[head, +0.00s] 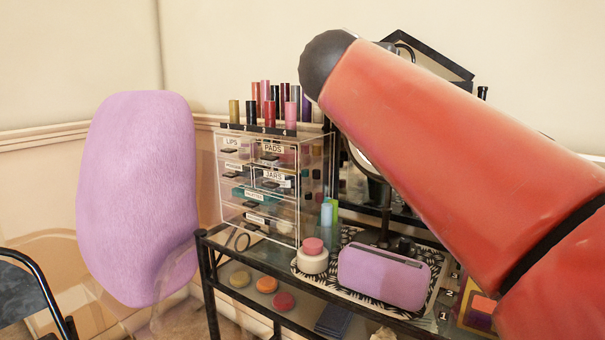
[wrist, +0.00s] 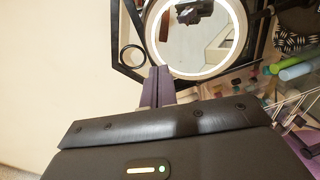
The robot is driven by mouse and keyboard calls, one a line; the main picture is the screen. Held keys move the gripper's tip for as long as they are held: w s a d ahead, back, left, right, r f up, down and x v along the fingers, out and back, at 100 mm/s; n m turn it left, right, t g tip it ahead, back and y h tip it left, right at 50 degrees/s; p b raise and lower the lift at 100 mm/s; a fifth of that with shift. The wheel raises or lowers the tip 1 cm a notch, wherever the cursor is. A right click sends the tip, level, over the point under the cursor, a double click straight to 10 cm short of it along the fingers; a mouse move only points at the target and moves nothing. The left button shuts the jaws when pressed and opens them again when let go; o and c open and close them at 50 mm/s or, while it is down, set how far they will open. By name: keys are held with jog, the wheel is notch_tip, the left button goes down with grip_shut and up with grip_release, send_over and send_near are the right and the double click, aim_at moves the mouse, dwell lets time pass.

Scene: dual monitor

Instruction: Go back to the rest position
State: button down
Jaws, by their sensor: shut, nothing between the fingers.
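My gripper (wrist: 158,82) shows in the wrist view with its two purple fingers together and nothing between them. It points toward a round mirror with a lit rim (wrist: 151,38) and its dark frame. I cannot tell whether the fingertips touch the frame. In the head view my orange arm crosses the right side, in front of the mirror. The gripper itself does not show in the head view.
A clear drawer organizer (head: 312,185) with lipsticks on top stands on a black-framed vanity table (head: 210,272). A purple pouch (head: 383,277) and a pink-lidded jar (head: 312,261) lie near the front. A lilac chair back (head: 137,195) is left.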

jog(key=s+f+m+g+y, duration=0.2)
jog(key=s+f, duration=0.6)
jog(key=f, duration=0.5)
jog(key=s+f+m+g+y, duration=0.3)
jog(key=s+f+m, duration=0.2)
jog(key=f, duration=0.9)
jog(key=s+f+m+g+y, duration=0.3)
jog(key=s+f, duration=0.7)
jog(key=f, duration=0.3)
jog(key=shift+s+f+y, duration=0.25)
jog(key=shift+s+y, duration=0.05)
